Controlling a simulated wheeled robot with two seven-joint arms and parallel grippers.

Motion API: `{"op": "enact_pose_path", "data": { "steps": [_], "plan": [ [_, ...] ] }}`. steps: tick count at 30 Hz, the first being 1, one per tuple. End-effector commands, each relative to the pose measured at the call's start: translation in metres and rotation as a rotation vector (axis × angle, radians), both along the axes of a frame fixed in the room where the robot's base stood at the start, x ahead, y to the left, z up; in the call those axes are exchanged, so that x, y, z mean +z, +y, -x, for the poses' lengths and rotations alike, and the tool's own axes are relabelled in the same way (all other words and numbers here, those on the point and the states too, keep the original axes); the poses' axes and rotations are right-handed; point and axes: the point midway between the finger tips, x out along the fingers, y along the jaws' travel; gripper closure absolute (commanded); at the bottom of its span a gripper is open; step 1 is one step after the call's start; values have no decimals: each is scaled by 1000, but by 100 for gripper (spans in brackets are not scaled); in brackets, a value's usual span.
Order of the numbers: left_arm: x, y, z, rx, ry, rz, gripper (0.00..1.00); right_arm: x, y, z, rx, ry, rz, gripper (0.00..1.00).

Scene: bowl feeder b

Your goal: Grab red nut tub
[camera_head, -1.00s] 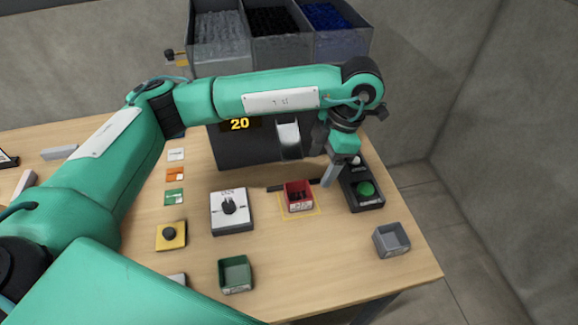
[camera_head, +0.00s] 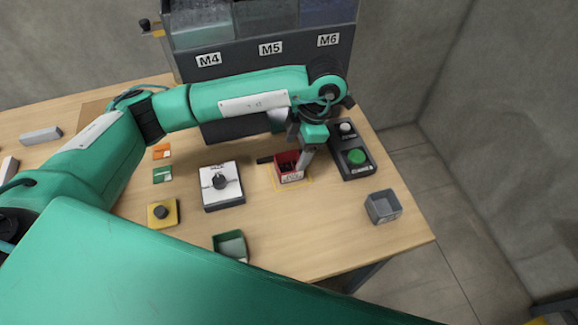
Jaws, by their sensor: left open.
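The red tub (camera_head: 289,174) stands upright on the table inside a yellow outlined square, with a pale label on its front and dark contents. My left gripper (camera_head: 303,163) reaches down at the tub's right side, fingers pointing at the table. Its near finger overlaps the tub's right wall in the picture. It is open; I cannot tell whether a finger touches the tub or is inside it. My right gripper is not in view.
A green tub (camera_head: 231,246) stands at the front and a grey tub (camera_head: 383,207) at the right. A box with a green button (camera_head: 357,157) is close right of my gripper. A dial box (camera_head: 221,186) is left. The feeder (camera_head: 262,62) with labelled bins stands behind.

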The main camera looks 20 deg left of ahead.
Motion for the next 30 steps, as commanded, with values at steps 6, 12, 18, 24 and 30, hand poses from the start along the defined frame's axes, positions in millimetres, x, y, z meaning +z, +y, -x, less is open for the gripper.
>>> {"op": "enact_pose_path", "data": {
  "steps": [6, 12, 18, 24, 30],
  "plan": [
    [-13, 4, 2, 1, 4, 0, 31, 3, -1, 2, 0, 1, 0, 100],
    [-35, 11, 5, 1, 5, -1, 31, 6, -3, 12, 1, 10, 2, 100],
    [-50, 14, 6, 0, 2, -1, 31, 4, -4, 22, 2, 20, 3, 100],
    [-51, 14, 6, 0, 1, -1, 31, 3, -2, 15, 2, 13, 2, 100],
    [-50, 14, 6, 0, 0, 0, 65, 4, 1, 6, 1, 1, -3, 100]
  ]
}}
